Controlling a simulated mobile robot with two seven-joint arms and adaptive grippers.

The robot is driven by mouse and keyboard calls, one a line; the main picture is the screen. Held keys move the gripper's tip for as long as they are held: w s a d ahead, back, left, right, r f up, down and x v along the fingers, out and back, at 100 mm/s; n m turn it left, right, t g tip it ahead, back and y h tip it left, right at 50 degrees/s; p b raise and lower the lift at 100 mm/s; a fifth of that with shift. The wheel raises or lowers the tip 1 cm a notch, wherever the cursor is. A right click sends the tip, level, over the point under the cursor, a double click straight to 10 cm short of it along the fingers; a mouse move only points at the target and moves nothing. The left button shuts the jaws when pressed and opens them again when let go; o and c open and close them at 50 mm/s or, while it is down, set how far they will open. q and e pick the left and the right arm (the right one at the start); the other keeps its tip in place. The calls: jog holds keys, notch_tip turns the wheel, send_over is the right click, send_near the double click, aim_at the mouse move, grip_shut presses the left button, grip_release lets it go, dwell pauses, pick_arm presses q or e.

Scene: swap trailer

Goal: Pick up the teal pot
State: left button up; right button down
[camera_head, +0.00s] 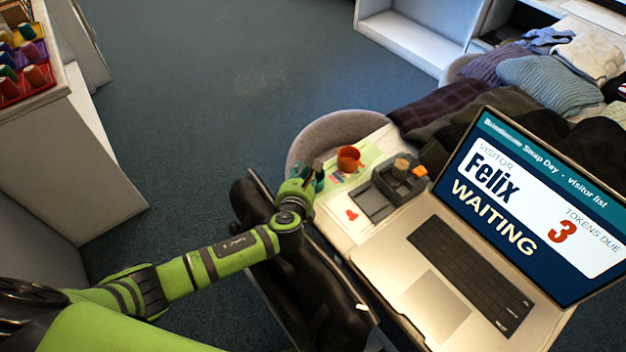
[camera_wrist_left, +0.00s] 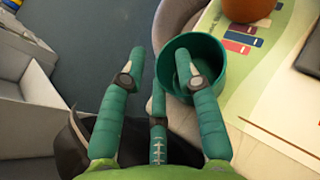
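The teal pot (camera_wrist_left: 212,55) stands open end up near the table's edge in the left wrist view. In the head view my left gripper mostly hides it. My left gripper (camera_wrist_left: 160,66) is open, with its teal fingers spread. In the wrist view its right finger overlaps the pot's opening and the left finger lies left of the pot, over the floor side. Whether a finger touches the pot I cannot tell. The left gripper also shows at the table's left edge in the head view (camera_head: 308,182). My right gripper is not in view.
An orange pot (camera_head: 348,158) stands just beyond, on a printed sheet. A dark grey device (camera_head: 388,188) and an open laptop (camera_head: 470,265) are to the right. A dark chair (camera_head: 300,265) is below my left wrist. Folded clothes (camera_head: 545,85) lie behind.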

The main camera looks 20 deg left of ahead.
pick_arm(q)
grip_shut()
